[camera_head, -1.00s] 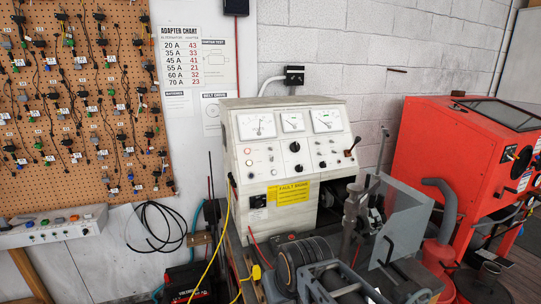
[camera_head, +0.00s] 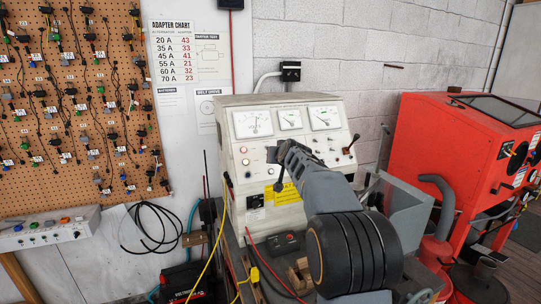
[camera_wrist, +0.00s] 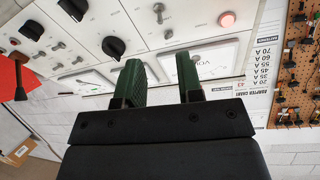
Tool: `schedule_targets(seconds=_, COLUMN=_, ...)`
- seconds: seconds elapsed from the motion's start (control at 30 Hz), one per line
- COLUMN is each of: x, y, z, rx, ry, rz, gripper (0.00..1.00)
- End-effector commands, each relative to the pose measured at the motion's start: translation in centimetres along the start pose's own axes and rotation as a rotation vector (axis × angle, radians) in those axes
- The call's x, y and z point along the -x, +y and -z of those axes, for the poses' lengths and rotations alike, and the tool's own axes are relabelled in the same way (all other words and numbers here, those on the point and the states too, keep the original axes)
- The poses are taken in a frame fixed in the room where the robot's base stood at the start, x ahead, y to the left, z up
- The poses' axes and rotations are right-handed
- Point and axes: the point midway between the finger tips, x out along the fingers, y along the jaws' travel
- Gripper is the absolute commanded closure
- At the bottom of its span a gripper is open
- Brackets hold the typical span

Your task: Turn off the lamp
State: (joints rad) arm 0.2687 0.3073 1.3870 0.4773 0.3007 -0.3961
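A small round lamp (camera_wrist: 227,19) glows red on the white panel, right of two toggle switches (camera_wrist: 168,33) in the upside-down wrist view. In the head view the white test bench (camera_head: 225,110) carries this panel, with small lamps near its left side. I cannot tell which of these is the glowing one. My gripper (camera_wrist: 160,75) is open and empty, its two green-padded fingers apart before the panel. In the head view my gripper (camera_head: 285,165) hides the middle of the panel. I cannot tell whether it touches anything.
Dials (camera_head: 252,123) line the panel's top, and a black-tipped lever (camera_head: 352,142) stands at its right. A red cabinet (camera_head: 430,150) is to the right. A pegboard of adapters (camera_head: 75,140) hangs left. Yellow and black cables (camera_head: 160,235) hang beside the bench.

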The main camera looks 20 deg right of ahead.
Motion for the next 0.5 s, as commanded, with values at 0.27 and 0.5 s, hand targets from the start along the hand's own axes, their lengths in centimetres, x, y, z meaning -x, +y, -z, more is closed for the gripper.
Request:
schedule_targets(seconds=0.27, x=-5.4, y=0.0, z=0.3, rx=0.000, ry=-0.004, rz=0.000, gripper=0.66)
schedule_targets(seconds=0.5, x=-8.3, y=-0.1, z=0.2, rx=-0.001, ry=-0.003, rz=0.001, gripper=0.66)
